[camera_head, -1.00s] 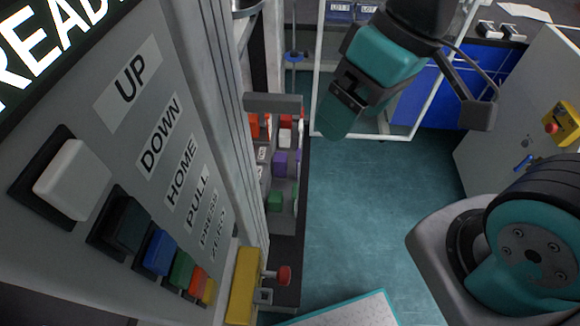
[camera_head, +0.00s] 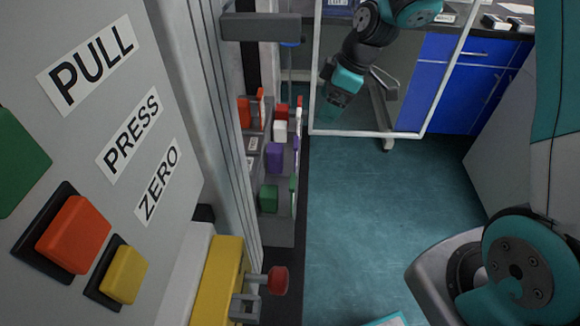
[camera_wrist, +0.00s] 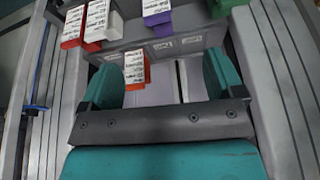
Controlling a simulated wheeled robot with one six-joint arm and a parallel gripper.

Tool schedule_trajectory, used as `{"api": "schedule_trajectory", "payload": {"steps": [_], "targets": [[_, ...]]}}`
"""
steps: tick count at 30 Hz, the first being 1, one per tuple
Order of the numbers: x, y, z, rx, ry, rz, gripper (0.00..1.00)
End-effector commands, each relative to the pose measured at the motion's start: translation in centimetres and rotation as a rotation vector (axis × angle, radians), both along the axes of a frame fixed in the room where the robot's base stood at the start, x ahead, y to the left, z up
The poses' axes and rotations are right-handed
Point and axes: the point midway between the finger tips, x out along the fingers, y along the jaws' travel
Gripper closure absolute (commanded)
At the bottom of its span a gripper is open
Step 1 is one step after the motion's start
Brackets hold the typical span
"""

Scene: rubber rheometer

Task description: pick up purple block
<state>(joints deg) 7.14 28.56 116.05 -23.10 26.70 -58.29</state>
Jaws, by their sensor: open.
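The purple block (camera_head: 274,157) stands in the grey rack (camera_head: 280,232) between a white block and a green block. It also shows in the wrist view, where the purple block (camera_wrist: 158,17) with a white label is at the top edge, partly cut off. My gripper (camera_head: 331,111) is in the air to the right of and beyond the rack, apart from the purple block. In the wrist view my gripper (camera_wrist: 165,84) has its two teal fingers spread wide, with nothing held between them.
Red blocks (camera_head: 244,112), a white block (camera_head: 279,130) and a green block (camera_head: 268,198) share the rack. A grey button panel (camera_head: 125,180) fills the left side. A yellow part with a red knob (camera_head: 278,281) is in front.

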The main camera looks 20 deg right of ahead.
Motion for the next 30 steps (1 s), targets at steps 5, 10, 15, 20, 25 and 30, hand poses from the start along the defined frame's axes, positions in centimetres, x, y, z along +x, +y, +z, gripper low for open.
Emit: {"api": "schedule_trajectory", "payload": {"steps": [5,10,15,20,25,30], "targets": [[1.0,0.6,-1.7,0.011,-0.019,0.076,0.13],[1.4,2.0,-5.2,0.011,-0.016,0.078,0.13],[2.0,3.3,-8.8,0.01,-0.017,0.076,0.13],[2.4,4.2,-11.0,0.01,-0.018,0.074,0.13],[2.6,4.6,-11.9,0.01,-0.019,0.073,0.13],[3.2,5.4,-14.1,0.009,-0.018,0.074,0.13]]}}
